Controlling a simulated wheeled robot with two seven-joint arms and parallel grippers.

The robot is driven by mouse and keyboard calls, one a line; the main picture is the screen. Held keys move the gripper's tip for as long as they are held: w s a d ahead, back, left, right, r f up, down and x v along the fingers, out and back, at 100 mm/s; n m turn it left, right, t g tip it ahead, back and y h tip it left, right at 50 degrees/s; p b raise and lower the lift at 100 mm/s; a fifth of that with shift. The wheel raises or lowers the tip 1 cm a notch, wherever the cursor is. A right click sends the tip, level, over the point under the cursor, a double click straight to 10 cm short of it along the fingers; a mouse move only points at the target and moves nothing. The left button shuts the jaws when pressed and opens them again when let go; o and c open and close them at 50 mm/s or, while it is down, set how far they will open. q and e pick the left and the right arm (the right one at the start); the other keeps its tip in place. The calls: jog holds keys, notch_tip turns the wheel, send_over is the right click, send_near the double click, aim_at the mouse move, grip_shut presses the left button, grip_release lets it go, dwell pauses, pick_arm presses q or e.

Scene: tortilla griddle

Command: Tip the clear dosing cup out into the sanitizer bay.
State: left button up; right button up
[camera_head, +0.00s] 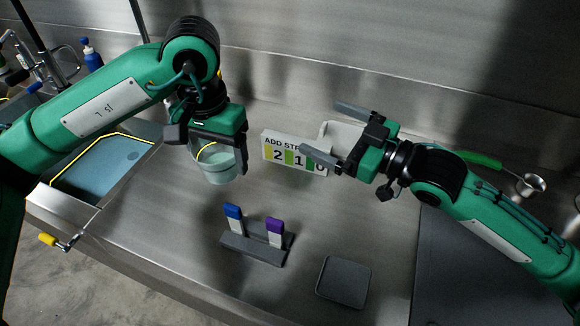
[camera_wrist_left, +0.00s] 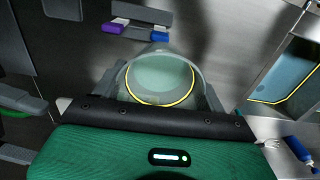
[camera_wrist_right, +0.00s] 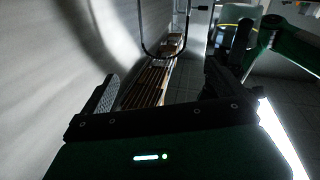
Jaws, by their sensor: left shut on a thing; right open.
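The clear dosing cup (camera_head: 217,164) is held by my left gripper (camera_head: 215,148) above the steel counter, right of the sanitizer bay. It looks about upright, with pale liquid and a yellow line inside. In the left wrist view the cup (camera_wrist_left: 160,76) sits between the fingers. The sanitizer bay (camera_head: 84,187) is a sunken basin at the left, filled with bluish liquid and marked with a yellow line; my left arm covers part of it. It also shows in the left wrist view (camera_wrist_left: 287,72). My right gripper (camera_head: 334,132) is open and empty near the sign.
A sign (camera_head: 293,153) with numbers stands at mid counter before a pale bin (camera_head: 343,133). A holder (camera_head: 252,249) carries a blue and a purple strip. A dark square pad (camera_head: 343,282) lies at the front. A yellow-handled valve (camera_head: 48,239) juts out below the bay.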

aim_at(223, 153)
jog(key=s+a+f+n+g+y, duration=0.15)
jog(key=s+a+g, duration=0.25)
jog(key=s+a, duration=0.4)
jog(key=shift+y, duration=0.25)
jog(key=x, duration=1.1)
jog(key=shift+a+r, duration=0.15)
jog(key=shift+a, duration=0.3)
jog(key=c, duration=1.1)
pick_arm(q)
jog(key=o, duration=1.1)
